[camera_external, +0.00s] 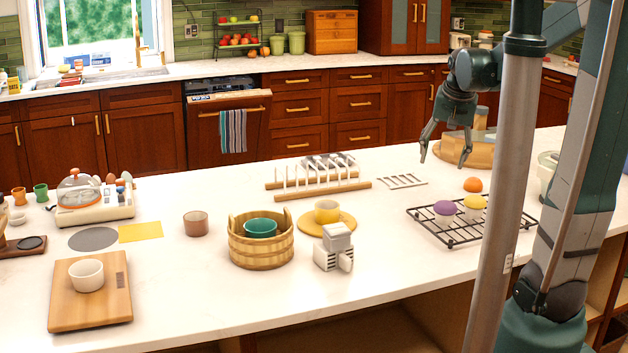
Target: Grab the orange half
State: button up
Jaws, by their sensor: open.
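The orange half (473,185) is a small orange dome lying on the white counter, just behind the black wire rack. My gripper (446,160) hangs above the counter with its fingers pointing down and spread apart. It is empty, and in the picture it sits up and to the left of the orange half. It does not touch it. How far my gripper is above the counter, I cannot tell from this one view.
The black wire rack (417,211) holds a purple-topped cup (444,208) and a yellow-topped cup (474,203). A wooden board with a dome (452,153) stands behind my gripper. A flat white rack (401,181) lies left of the orange half. Clear counter lies around the orange half's left side.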

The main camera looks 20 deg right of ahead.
jog(key=w+d+f+m+g+p, duration=0.15)
jog(key=w+d+m+p, duration=0.4)
jog(key=w+d, duration=0.55)
jog(key=m+g+p, duration=0.2)
jog(key=m+p, duration=0.1)
jog(key=p, duration=0.4)
send_over(474, 180)
jog(key=w, duration=0.1)
jog(key=shift+y, duration=0.4)
notch_tip(474, 180, down, 6)
jog(key=shift+f, duration=0.1)
jog(key=shift+w+d+f+m, duration=0.15)
jog(key=shift+d+f+m, duration=0.2)
jog(key=shift+d+f, duration=0.1)
jog(key=shift+f, duration=0.1)
jog(key=shift+f, duration=1.25)
jog(key=shift+f, duration=2.6)
